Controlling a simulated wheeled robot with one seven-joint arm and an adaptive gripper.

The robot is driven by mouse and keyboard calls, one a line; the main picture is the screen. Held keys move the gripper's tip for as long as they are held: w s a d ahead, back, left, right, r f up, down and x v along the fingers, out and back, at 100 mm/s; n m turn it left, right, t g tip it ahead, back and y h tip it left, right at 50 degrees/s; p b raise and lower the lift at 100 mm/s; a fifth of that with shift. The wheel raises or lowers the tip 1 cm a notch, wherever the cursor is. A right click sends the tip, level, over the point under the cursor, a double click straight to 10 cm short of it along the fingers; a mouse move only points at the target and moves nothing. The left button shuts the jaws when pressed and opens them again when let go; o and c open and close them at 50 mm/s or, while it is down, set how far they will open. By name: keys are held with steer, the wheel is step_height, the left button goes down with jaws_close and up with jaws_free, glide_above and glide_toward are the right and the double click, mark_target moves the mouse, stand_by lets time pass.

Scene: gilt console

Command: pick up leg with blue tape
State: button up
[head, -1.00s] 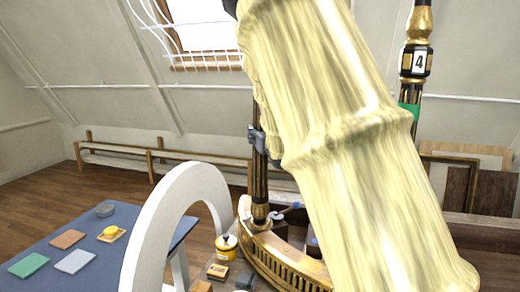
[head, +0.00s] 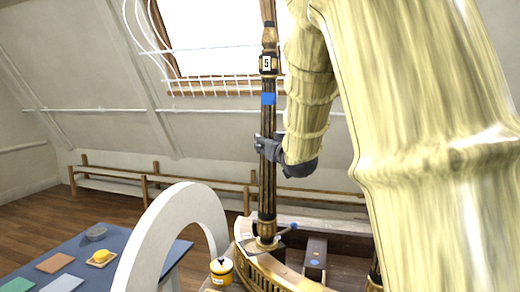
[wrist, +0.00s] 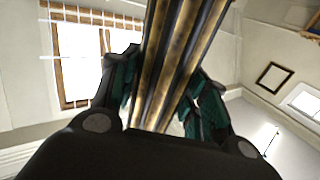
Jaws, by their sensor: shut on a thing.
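The leg with blue tape (head: 268,99) is a dark, upright, fluted post with gold trim and a label "5" above the tape. Its foot appears at the curved gilt console (head: 265,270); I cannot tell whether there is a gap under it. My gripper (head: 267,148) is shut on the leg below the tape. In the wrist view the dark and gold shaft (wrist: 172,65) runs between my two fingers (wrist: 160,95). The tape is not visible there.
A yellow pot (head: 221,270) stands beside the console. A low wooden rail (head: 150,183) runs along the wall.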

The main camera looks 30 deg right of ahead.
steer(key=s+d+r+b, duration=0.1)
steer(key=s, duration=0.9)
steer(key=shift+r, duration=0.25)
steer(key=shift+r+p, duration=2.35)
steer(key=shift+p, duration=0.1)
